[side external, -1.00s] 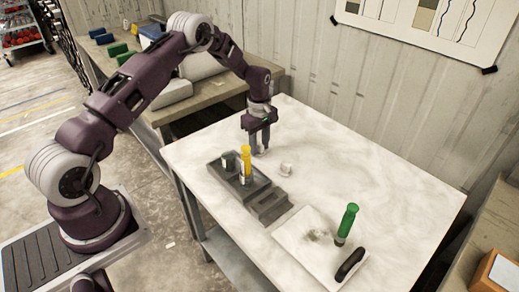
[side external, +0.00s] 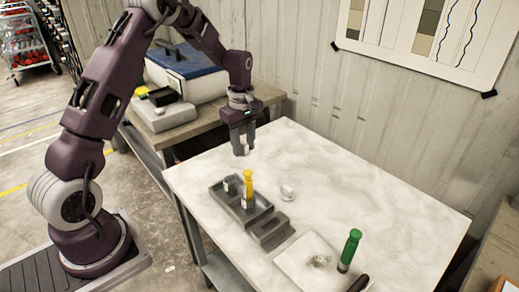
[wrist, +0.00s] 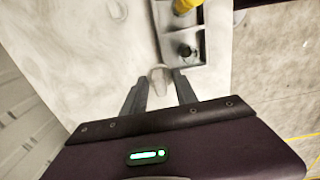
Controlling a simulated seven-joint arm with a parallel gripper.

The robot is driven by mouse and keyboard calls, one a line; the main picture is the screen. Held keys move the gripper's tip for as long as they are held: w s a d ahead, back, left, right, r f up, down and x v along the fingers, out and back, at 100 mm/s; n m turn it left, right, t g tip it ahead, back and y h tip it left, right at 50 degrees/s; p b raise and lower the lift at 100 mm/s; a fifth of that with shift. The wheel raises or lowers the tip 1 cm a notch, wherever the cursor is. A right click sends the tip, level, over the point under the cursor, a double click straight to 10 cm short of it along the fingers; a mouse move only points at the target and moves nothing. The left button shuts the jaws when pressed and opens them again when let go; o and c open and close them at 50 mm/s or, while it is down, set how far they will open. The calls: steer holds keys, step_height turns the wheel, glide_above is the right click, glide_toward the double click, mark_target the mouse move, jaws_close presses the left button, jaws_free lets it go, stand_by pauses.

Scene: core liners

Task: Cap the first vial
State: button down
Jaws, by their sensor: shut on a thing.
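My gripper (side external: 243,150) is above the table, up and behind the tray in the side view. In the wrist view its fingers (wrist: 159,82) are shut on a small pale thing (wrist: 158,74), too blurred to name surely. A short dark-topped vial with a pale label (side external: 228,183) stands in the grey tray (side external: 262,209); it also shows in the wrist view (wrist: 187,50), apart from the fingers. Beside it stands a vial with a tall yellow top (side external: 248,182), cut off at the top of the wrist view (wrist: 185,5).
A small whitish piece (side external: 288,192) lies on the marble table (side external: 390,200) right of the tray. A grey stepped block (side external: 270,232) adjoins the tray. The table's right half is clear.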

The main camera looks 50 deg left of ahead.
steer(key=s+r, duration=0.1)
steer(key=s, duration=0.5)
steer(key=shift+d+f, duration=0.2)
steer(key=shift+f, duration=1.35)
steer(key=shift+d+f, duration=0.2)
steer(key=shift+f, duration=1.3)
steer(key=shift+f, duration=0.15)
steer(key=shift+c, duration=2)
jaws_free()
